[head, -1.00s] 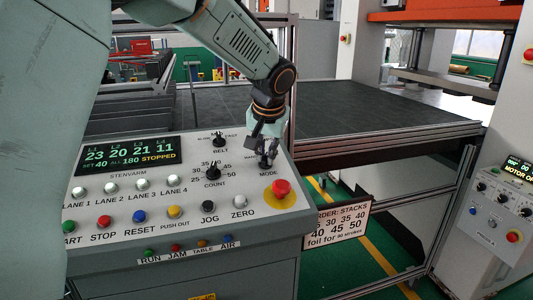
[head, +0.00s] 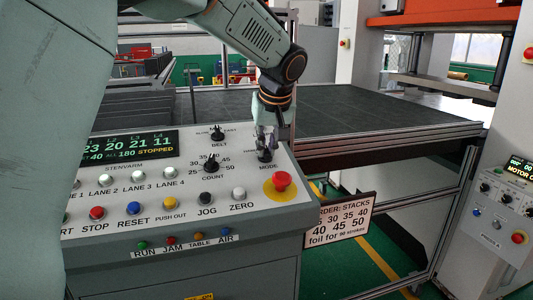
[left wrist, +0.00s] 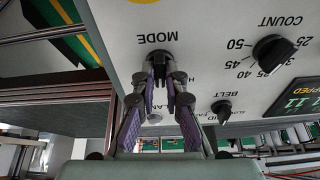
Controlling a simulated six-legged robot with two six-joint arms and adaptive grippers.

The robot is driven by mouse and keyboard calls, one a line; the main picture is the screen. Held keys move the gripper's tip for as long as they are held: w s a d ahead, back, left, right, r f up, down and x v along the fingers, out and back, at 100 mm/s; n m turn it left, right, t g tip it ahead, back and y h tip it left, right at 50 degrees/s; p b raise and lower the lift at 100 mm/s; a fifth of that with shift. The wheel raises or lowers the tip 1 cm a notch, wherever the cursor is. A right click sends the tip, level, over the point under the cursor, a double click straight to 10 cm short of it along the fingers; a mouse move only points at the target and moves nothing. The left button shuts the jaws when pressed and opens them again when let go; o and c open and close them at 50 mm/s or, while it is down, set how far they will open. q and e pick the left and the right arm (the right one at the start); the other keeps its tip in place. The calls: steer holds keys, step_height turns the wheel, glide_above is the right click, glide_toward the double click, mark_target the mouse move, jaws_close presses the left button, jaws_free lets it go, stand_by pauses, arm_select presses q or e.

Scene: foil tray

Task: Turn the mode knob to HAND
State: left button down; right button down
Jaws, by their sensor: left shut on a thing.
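The MODE knob (head: 265,155) is a small black knob at the right of the grey control panel (head: 120,221), just above the MODE label. My left gripper (head: 265,143) comes down on it from above and is shut on it. In the left wrist view the two purple-padded fingers of my left gripper (left wrist: 160,82) close on either side of the mode knob (left wrist: 158,62). The fingers hide much of the knob and part of the lettering around it, so I cannot tell which mode it points to. My right gripper is not in view.
A red mushroom button (head: 281,181) on a yellow disc sits just below the mode knob. The COUNT knob (head: 212,165) and BELT knob (head: 217,133) are to its left. The display (head: 120,148) reads STOPPED. A dark conveyor table (head: 370,110) lies behind the panel.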

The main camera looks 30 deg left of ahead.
arm_select(q)
steer(key=n+b, duration=0.1)
steer(key=n, duration=0.2)
steer(key=shift+w+n, duration=0.1)
steer(key=shift+n, duration=0.3)
steer(key=shift+n+g+y+b, duration=0.3)
steer(key=shift+n+g+b, duration=0.2)
steer(key=shift+n, duration=1.5)
steer(key=c, duration=1.8)
jaws_free()
steer(key=o, duration=0.4)
steer(key=shift+a, duration=0.2)
steer(key=shift+d, duration=0.15)
